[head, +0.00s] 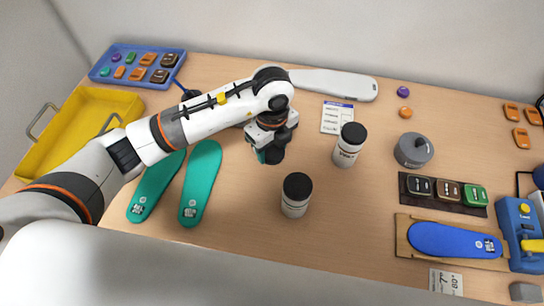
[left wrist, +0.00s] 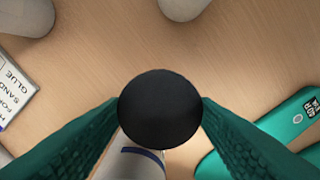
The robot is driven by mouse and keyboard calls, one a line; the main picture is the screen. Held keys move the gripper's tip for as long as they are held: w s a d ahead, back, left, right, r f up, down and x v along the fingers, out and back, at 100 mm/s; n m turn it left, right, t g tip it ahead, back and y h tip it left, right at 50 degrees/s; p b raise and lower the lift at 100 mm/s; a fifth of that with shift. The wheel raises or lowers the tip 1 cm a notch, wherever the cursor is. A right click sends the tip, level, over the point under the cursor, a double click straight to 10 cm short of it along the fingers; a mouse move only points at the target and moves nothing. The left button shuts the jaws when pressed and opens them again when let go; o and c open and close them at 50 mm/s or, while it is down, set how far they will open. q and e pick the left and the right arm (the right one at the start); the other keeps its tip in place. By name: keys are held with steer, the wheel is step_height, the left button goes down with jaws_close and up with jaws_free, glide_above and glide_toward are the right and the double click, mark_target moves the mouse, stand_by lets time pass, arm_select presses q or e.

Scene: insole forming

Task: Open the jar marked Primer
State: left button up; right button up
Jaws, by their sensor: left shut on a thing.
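My left gripper (head: 270,150) is shut on a round black lid (left wrist: 160,110), held between its two green fingers in the left wrist view. Part of a white body with a blue band (left wrist: 132,162) shows below the lid there. I cannot tell whether the lid is seated on it. In the head view the gripper and arm hide the lid. A white jar with a black lid (head: 350,144) stands upright right of the gripper, its label too small to read surely. Another black-lidded jar (head: 296,194) stands nearer. My right gripper is not in view.
Teal insoles (head: 202,180) lie left of the gripper. A printed card (head: 337,117) and a white form (head: 335,83) lie behind the jars. A grey lidded pot (head: 413,150) and a blue insole on a board (head: 440,240) are at right. A yellow tray (head: 95,97) is at left.

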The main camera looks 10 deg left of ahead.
mark_target(272, 151)
arm_select(q)
step_height(272, 151, down, 3)
steer(key=shift+f, duration=0.15)
step_height(272, 151, down, 3)
steer(key=shift+f+p, duration=0.1)
steer(key=shift+p, duration=0.45)
steer(key=shift+f, duration=0.25)
steer(key=shift+f, duration=0.1)
steer(key=shift+f, duration=0.1)
steer(key=o, duration=1.1)
steer(key=shift+c, duration=0.2)
